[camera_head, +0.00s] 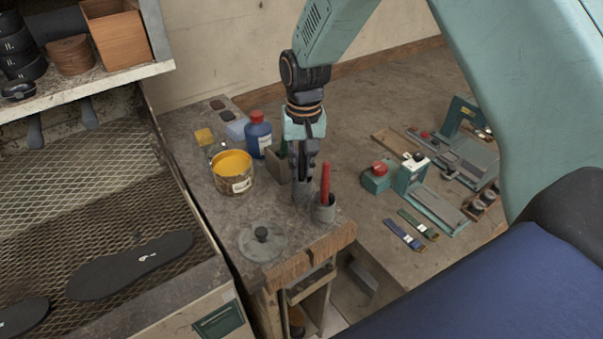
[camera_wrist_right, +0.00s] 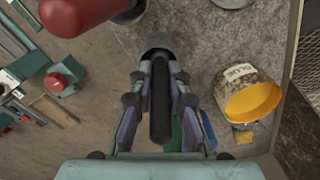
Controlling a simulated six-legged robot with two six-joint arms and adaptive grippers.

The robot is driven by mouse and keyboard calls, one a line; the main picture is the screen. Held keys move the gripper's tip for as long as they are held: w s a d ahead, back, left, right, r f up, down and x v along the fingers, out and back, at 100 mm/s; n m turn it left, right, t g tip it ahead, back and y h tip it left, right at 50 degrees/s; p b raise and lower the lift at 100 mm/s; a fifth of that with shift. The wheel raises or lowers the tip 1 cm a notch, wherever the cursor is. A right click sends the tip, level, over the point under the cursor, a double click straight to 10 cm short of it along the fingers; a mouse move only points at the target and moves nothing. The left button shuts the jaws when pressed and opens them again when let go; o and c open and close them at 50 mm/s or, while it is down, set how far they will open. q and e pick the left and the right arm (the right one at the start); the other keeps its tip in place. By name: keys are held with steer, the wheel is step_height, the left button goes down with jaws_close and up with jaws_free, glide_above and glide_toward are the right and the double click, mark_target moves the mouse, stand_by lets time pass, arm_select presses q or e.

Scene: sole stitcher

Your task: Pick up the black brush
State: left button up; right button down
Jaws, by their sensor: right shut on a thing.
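The black brush (camera_wrist_right: 160,100) shows in the right wrist view as a dark handle between the fingers of my right gripper (camera_wrist_right: 159,72). Its lower end meets a grey cup (camera_wrist_right: 156,45). In the head view my right gripper (camera_head: 304,178) points down over this cup (camera_head: 302,190) on the bench, and its fingers mostly hide the brush. The gripper is shut on the brush handle. I cannot tell whether the brush's lower end is still inside the cup. My left gripper is not in view.
A red-handled tool (camera_head: 325,182) stands in another cup (camera_head: 325,210) close to the right. A glue can (camera_head: 232,180) and a blue bottle (camera_head: 258,134) stand to the left. A round lid (camera_head: 262,243) lies near the bench's front edge.

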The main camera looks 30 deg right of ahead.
steer(key=shift+w+d, duration=0.1)
steer(key=shift+d, duration=0.05)
step_height(320, 180, up, 10)
steer(key=shift+f+b, duration=0.1)
steer(key=shift+b, duration=0.3)
stand_by(2.2)
